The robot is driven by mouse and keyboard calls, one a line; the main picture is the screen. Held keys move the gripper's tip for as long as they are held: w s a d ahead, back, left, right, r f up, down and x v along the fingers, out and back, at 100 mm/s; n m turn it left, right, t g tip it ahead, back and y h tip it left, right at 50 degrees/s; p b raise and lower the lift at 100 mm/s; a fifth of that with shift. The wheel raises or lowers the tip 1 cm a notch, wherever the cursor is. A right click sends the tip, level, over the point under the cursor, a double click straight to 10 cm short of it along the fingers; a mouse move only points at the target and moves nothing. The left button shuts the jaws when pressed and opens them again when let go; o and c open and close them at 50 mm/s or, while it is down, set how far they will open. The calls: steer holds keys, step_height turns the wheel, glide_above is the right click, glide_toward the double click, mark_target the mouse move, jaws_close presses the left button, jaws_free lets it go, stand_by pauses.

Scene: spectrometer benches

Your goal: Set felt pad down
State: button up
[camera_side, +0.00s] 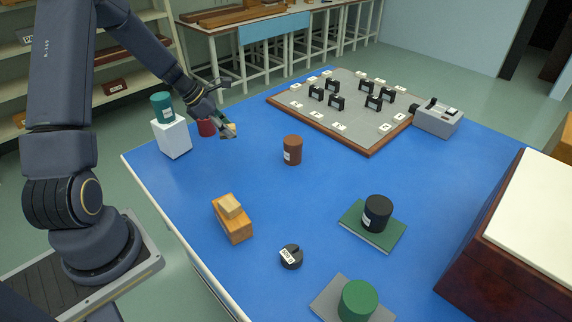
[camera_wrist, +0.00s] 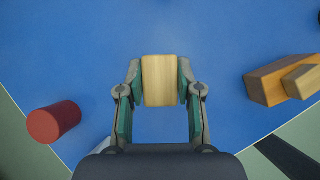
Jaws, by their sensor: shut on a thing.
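My gripper (camera_wrist: 160,88) is shut on a tan oblong piece, likely the felt pad (camera_wrist: 159,72), which looks like a small block with faint grain. Its long sides lie between the two green-lined fingers. In the side view my gripper (camera_side: 226,124) holds the pad (camera_side: 230,133) above the blue table (camera_side: 255,205), near the far left edge. The pad looks clear of the table, but its exact height is hard to tell. A similar tan block (camera_side: 231,206) lies on an orange wooden block (camera_side: 236,228).
A red cylinder (camera_wrist: 54,121) is left of the pad in the wrist view. A white block (camera_side: 173,139) bears a teal cylinder (camera_side: 162,107). A brown cylinder (camera_side: 292,150), a black cylinder on a green mat (camera_side: 360,232) and a grey board (camera_side: 345,125) stand further right. The table centre is clear.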

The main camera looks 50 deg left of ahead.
steer(key=s+d+f+n+g+y, duration=0.2)
steer(key=s+n+g+y, duration=0.3)
steer(key=s+n, duration=0.8)
steer(key=s+d+f+n+g+y, duration=0.15)
steer(key=s+n+g+y, duration=0.35)
steer(key=n, duration=1.3)
steer(key=f, duration=0.1)
steer(key=d+f+m+t, duration=0.1)
steer(key=f, duration=0.1)
steer(key=f+m+t, duration=0.1)
steer(key=shift+w+d+f, duration=0.15)
steer(key=shift+w+d, duration=0.05)
steer(key=shift+d, duration=0.2)
steer(key=shift+f, duration=2.1)
